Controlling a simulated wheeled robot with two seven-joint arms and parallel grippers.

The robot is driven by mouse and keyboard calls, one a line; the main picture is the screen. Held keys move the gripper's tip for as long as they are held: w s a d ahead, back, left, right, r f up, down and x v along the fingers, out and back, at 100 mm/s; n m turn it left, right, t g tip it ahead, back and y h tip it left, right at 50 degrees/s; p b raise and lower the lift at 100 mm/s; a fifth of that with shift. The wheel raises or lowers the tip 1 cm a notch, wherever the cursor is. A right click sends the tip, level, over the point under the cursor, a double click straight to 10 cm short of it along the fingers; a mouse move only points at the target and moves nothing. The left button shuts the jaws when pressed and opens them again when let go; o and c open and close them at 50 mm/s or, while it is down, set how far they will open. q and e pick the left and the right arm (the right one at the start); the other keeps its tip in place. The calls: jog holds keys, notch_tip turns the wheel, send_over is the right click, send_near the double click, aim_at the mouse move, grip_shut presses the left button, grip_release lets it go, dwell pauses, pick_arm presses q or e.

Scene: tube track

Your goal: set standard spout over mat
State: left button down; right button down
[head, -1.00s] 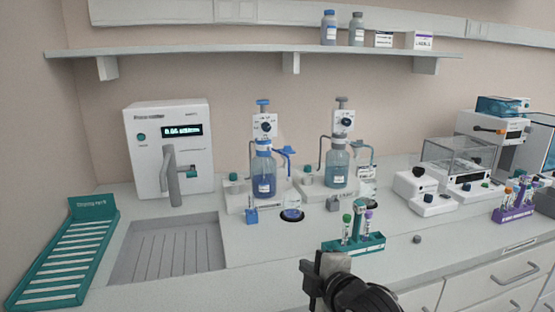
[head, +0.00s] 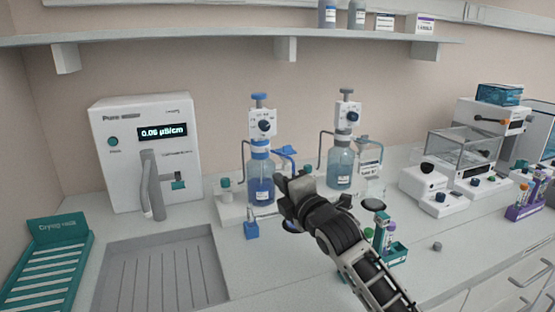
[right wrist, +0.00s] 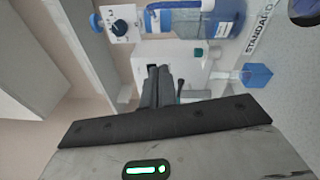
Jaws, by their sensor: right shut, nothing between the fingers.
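The blue dispenser bottle (head: 261,185) stands on the left station, with a white dial head (head: 262,123) above it. A thin grey bent tube (head: 249,165) comes off its left side and a blue arm (head: 285,150) off its right; I cannot tell which is the spout. The STANDARD label (right wrist: 259,32) and a blue block (right wrist: 257,75) show in the right wrist view. My right gripper (head: 285,184) is shut and empty, in front of the bottle's right side. It covers most of the round dark mat (head: 291,227). My left gripper is out of view.
A second dispenser (head: 341,165) stands to the right. A green tube rack (head: 393,254) is beside my right forearm. A white water unit (head: 145,150), a drain tray (head: 160,270) and a green rack (head: 50,265) are at the left.

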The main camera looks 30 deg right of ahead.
pick_arm(q)
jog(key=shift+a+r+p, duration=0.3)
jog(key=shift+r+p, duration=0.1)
jog(key=shift+p, duration=0.6)
pick_arm(e)
jog(key=w+d+r, duration=0.1)
jog(key=w+d, duration=0.3)
jog(key=w, duration=0.3)
jog(key=shift+w+d, duration=0.2)
jog(key=shift+d, duration=0.1)
